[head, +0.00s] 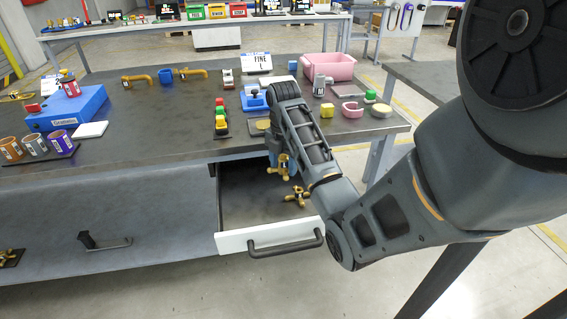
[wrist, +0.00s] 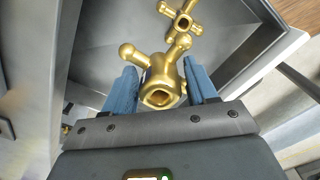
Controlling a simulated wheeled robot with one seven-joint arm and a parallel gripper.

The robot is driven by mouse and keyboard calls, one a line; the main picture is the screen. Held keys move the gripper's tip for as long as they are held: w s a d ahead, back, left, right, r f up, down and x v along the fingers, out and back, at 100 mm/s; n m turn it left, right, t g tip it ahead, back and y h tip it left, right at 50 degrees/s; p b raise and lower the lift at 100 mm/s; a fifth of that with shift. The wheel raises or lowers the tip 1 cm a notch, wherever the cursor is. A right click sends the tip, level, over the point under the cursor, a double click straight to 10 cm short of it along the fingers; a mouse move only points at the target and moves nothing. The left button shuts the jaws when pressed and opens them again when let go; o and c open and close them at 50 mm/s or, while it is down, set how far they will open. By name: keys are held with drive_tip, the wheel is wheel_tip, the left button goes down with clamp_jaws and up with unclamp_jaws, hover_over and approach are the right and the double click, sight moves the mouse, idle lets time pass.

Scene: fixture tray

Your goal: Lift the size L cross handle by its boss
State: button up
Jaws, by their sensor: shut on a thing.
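A brass cross handle (wrist: 158,92) is between the two blue fingers of my gripper (wrist: 163,84) in the wrist view. The fingers are shut on its boss, and its open socket end faces the camera. The held handle also shows in the head view (head: 279,168), below my wrist and over the open drawer. A second brass cross handle (head: 297,196) lies on the drawer floor nearer the drawer front. It is beyond the held one in the wrist view (wrist: 183,20). I cannot read a size mark on either handle, nor tell how far the held one is above the floor.
The drawer (head: 243,204) is pulled out under the table (head: 165,110), its white front (head: 232,243) and dark pull towards me. Its walls surround my gripper. A sign (head: 257,62), pink bin (head: 330,66), blue block (head: 66,108) and several small parts stand on the tabletop.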

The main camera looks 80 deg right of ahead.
drive_tip(key=shift+r+p, duration=2.3)
drive_tip(key=shift+p, duration=0.2)
